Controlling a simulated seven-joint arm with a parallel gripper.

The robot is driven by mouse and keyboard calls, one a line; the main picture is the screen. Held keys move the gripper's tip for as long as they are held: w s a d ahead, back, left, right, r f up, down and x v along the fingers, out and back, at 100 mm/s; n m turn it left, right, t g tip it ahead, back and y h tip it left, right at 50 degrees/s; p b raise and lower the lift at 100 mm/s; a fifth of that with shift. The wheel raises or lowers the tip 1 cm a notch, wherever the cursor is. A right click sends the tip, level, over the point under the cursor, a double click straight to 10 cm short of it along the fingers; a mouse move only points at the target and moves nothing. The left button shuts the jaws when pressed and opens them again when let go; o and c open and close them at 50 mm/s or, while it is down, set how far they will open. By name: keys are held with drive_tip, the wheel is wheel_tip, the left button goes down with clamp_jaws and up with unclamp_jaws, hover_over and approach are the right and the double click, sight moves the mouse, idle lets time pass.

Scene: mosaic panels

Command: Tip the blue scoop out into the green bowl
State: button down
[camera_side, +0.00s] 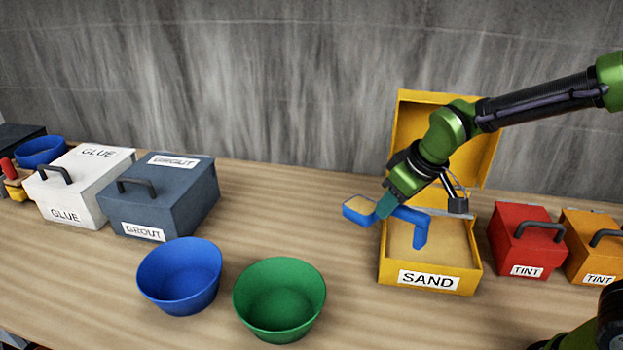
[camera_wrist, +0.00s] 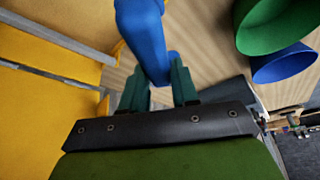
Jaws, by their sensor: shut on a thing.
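The blue scoop (camera_side: 411,214) is held by its handle above the left part of the sand box, with sand-coloured fill in its cup, which points left. My gripper (camera_side: 384,208) is shut on the scoop; in the wrist view the two teal fingers (camera_wrist: 161,85) close around the blue handle (camera_wrist: 146,36). The scoop's cup is out of the wrist view. The green bowl (camera_side: 279,300) stands on the table, left of and nearer than the scoop, and looks empty. It also shows at the top right of the wrist view (camera_wrist: 262,28).
The yellow sand box (camera_side: 388,273) is open, its lid (camera_side: 408,125) raised behind. A blue bowl (camera_side: 180,277) stands left of the green one. Grout (camera_side: 185,205) and glue (camera_side: 100,165) boxes are at left; red (camera_side: 527,245) and orange (camera_side: 590,250) tint boxes at right.

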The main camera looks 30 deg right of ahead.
drive_tip(key=w+a+f, duration=0.1)
drive_tip(key=a, duration=0.9)
drive_tip(key=w+a+f, duration=0.1)
drive_tip(key=w+a, duration=0.1)
drive_tip(key=a, duration=0.9)
drive_tip(key=s+a+r+m+g+h, duration=0.1)
drive_tip(key=s+a+r+m+h, duration=0.2)
drive_tip(key=a+m, duration=0.35)
drive_tip(key=s+a+r+m+g+h, duration=0.1)
drive_tip(key=s+a+m+h, duration=0.25)
drive_tip(key=a+m, duration=0.3)
drive_tip(key=w+d+f+g+y, duration=0.1)
drive_tip(key=w+d+g+y, duration=0.3)
drive_tip(key=y, duration=0.5)
drive_tip(key=w+d+f+g+y, duration=0.2)
drive_tip(key=w+d+g+y, duration=0.3)
drive_tip(key=d+y, duration=0.5)
drive_tip(key=shift+d+f+g, duration=0.3)
drive_tip(key=shift+d+g, duration=0.45)
drive_tip(key=shift+g, duration=0.65)
